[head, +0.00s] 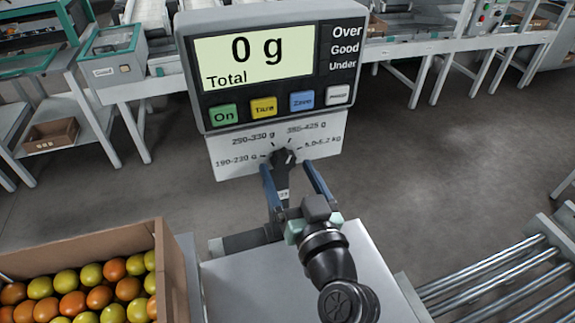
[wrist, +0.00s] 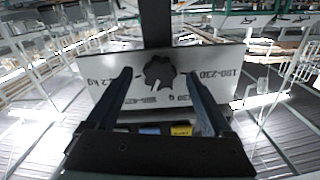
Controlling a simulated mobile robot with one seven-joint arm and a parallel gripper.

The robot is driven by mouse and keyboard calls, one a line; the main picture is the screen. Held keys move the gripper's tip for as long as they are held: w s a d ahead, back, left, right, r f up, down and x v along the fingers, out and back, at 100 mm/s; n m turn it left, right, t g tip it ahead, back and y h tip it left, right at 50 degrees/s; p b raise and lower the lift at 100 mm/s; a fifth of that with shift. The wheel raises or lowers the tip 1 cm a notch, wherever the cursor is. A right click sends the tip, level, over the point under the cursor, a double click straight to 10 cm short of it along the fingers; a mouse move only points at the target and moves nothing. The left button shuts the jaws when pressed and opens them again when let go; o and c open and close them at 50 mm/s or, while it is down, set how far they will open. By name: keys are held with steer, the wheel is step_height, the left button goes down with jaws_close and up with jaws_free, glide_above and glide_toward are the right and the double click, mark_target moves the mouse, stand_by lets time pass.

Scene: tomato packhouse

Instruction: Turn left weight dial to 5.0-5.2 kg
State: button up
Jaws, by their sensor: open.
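The dark weight dial (head: 279,157) sits on a white label plate (head: 232,170) under the scale display. The plate is marked 190-230 g, 290-330 g, 385-425 g and 5.0-5.2 kg, the last at lower right. My gripper (head: 288,166) is open in front of the dial, one finger toward each side. In the wrist view the plate appears upside down, and the lobed dial (wrist: 160,73) shows between the open fingertips, with no clear contact. Which mark the dial points to is too small to tell.
The scale display (head: 240,60) reads 0 g Total, above On, Tare and Zero buttons. A pale scale platform (head: 240,285) lies below. A box (head: 85,240) of tomatoes stands at left, a roller conveyor (head: 500,280) at lower right. Benches line the back.

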steer(key=shift+w+a, duration=0.2)
steer(key=shift+w, duration=0.35)
jaws_close()
steer(key=shift+m, duration=0.3)
steer(key=m+p, duration=0.1)
steer(key=m, duration=0.2)
steer(key=shift+m, duration=0.3)
steer(key=m+p, duration=0.1)
steer(key=m, duration=0.4)
steer(key=shift+m+p, duration=0.3)
steer(key=shift+p, duration=0.1)
